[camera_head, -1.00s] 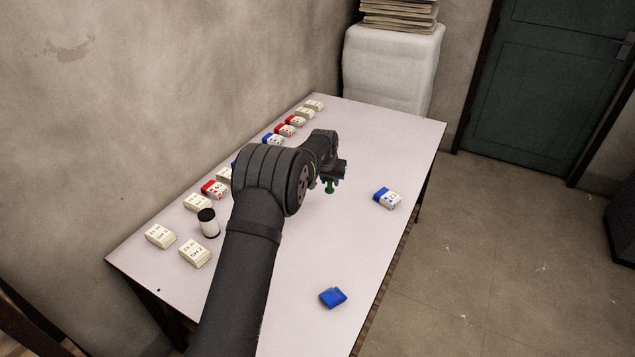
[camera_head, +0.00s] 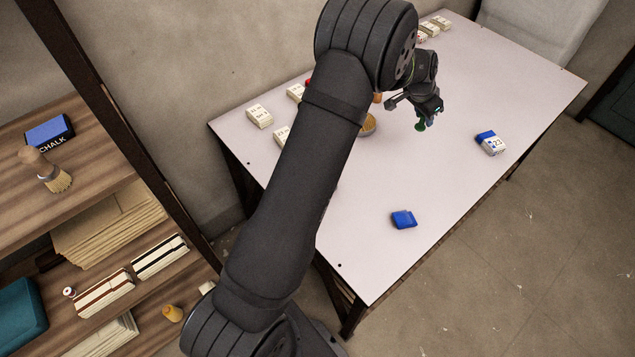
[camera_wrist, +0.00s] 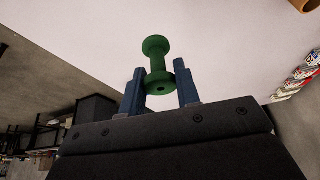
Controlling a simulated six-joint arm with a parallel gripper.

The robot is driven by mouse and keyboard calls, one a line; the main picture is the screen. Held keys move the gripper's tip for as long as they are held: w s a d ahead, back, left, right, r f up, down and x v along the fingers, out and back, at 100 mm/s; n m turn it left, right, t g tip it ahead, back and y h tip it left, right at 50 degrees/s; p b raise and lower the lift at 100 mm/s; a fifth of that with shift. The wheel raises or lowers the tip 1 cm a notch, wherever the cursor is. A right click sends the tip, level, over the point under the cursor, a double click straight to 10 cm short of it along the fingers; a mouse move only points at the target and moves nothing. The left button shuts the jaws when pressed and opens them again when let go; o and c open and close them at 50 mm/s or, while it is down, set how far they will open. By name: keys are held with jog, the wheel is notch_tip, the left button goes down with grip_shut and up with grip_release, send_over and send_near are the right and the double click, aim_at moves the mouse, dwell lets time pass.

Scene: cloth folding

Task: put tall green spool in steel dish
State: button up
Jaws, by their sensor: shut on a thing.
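The green spool (camera_wrist: 157,62) is between the two blue fingers of my gripper (camera_wrist: 160,88) in the wrist view. In the head view the green spool (camera_head: 420,126) shows small below my gripper (camera_head: 428,112), over the far middle of the table. Whether its lower end touches the table I cannot tell. No steel dish can be made out in these frames; my arm hides part of the table.
On the white table (camera_head: 370,265) lie a blue block (camera_head: 403,219) and a blue-and-white box (camera_head: 490,143). Several cream boxes (camera_head: 259,116) line the wall side. A wooden shelf (camera_head: 85,215) with goods stands at left.

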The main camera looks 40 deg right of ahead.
jog(key=s+a+m+g+y, duration=0.15)
jog(key=a+m, duration=0.55)
jog(key=a, duration=0.9)
jog(key=s+a+m+g+y, duration=0.15)
jog(key=a+m, duration=0.55)
jog(key=a, duration=0.8)
jog(key=shift+g+y, duration=0.4)
jog(key=w+f, duration=0.2)
jog(key=w, duration=0.1)
jog(key=w+a+f, duration=0.1)
jog(key=w+f, duration=0.1)
jog(key=w, duration=0.2)
jog(key=w+f, duration=0.2)
jog(key=w, duration=0.2)
jog(key=shift+w+a, duration=0.25)
jog(key=shift+a, duration=0.15)
jog(key=shift+w+f, duration=0.1)
jog(key=shift+f, duration=1.9)
jog(key=shift+f, duration=0.1)
jog(key=o, duration=0.9)
jog(key=shift+o, duration=0.2)
jog(key=v, duration=1.2)
